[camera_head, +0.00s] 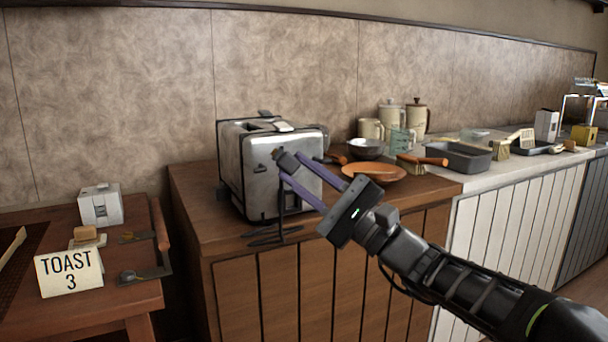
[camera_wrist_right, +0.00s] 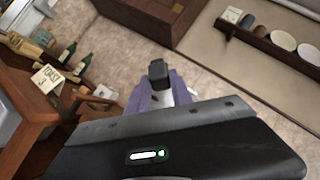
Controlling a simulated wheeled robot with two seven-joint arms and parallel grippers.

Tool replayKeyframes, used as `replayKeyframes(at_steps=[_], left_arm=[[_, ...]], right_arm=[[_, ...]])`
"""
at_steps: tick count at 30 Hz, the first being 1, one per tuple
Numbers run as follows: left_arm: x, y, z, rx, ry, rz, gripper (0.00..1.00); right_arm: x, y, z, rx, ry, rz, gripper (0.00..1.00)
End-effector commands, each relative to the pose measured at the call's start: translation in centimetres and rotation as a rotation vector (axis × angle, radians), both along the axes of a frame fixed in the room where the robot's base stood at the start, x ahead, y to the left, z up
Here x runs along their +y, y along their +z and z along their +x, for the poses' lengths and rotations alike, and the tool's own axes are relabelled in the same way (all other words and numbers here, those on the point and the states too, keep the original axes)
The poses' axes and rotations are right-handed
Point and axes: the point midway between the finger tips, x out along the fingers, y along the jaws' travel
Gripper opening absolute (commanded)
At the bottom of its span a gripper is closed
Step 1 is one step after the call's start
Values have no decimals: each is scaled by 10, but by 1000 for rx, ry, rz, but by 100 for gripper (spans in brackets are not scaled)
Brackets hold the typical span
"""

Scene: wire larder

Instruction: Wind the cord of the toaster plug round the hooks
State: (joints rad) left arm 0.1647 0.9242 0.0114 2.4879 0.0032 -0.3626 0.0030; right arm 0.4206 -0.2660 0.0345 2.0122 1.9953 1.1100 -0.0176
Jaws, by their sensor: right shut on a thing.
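The silver toaster (camera_head: 262,165) with dark edges stands on the brown wooden counter. My right gripper (camera_head: 290,170), with purple fingers, is in front of its right part. It is shut on a small dark block, which looks like the toaster plug (camera_head: 287,160); the plug also shows between the fingers in the right wrist view (camera_wrist_right: 158,72). Below the fingers, a dark thin upright piece with flat loops at its foot, perhaps the hooks or cord (camera_head: 272,238), is at the counter's front edge. I cannot tell cord from hooks there. My left gripper is out of view.
An orange-brown dish (camera_head: 374,171), a bowl (camera_head: 366,148) and a dark pan (camera_head: 458,157) stand to the right, with canisters behind. A lower table at left holds a "TOAST 3" card (camera_head: 69,272) and a white box (camera_head: 100,205). The wall closes the back.

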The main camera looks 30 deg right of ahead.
Motion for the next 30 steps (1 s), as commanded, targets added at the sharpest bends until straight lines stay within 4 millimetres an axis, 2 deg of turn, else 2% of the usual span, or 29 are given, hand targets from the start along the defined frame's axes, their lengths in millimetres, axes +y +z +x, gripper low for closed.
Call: replayKeyframes(at_steps=[9,13,20,23,30], left_arm=[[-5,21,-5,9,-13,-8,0],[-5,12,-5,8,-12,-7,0],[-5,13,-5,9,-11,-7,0],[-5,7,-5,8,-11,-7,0],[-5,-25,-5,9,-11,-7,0]], right_arm=[[-1,1,41,3,1,2,0],[0,-1,45,0,2,0,0],[0,0,45,0,0,0,0],[5,-4,45,0,2,0,0],[39,-20,46,-1,3,0,0]])
